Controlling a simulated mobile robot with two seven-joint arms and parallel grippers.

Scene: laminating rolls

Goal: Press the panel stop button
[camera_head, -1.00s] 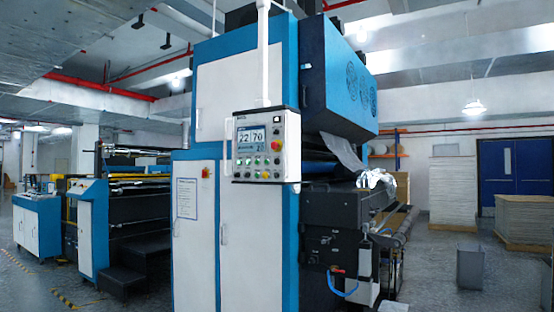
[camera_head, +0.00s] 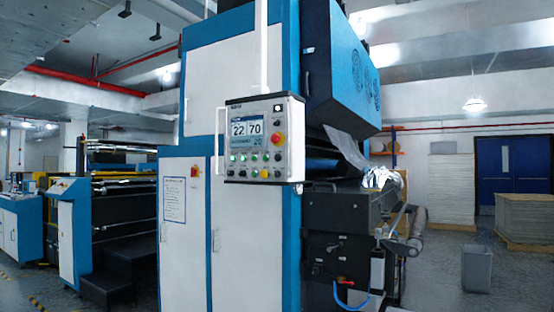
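The control panel (camera_head: 264,138) hangs at the front of the tall blue and white laminating machine (camera_head: 235,90), near the middle of the view. Its screen (camera_head: 247,133) shows the numbers 22 and 70. Another red button (camera_head: 194,171) is on the machine's white door, left of the panel. Neither of my grippers is in view.
Dark steps (camera_head: 108,281) stand at the machine's left. Rollers and a dark frame (camera_head: 340,215) jut out at its right. A grey bin (camera_head: 477,268) and stacked boards (camera_head: 528,217) stand further right. Grey floor between the rollers and the bin is open.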

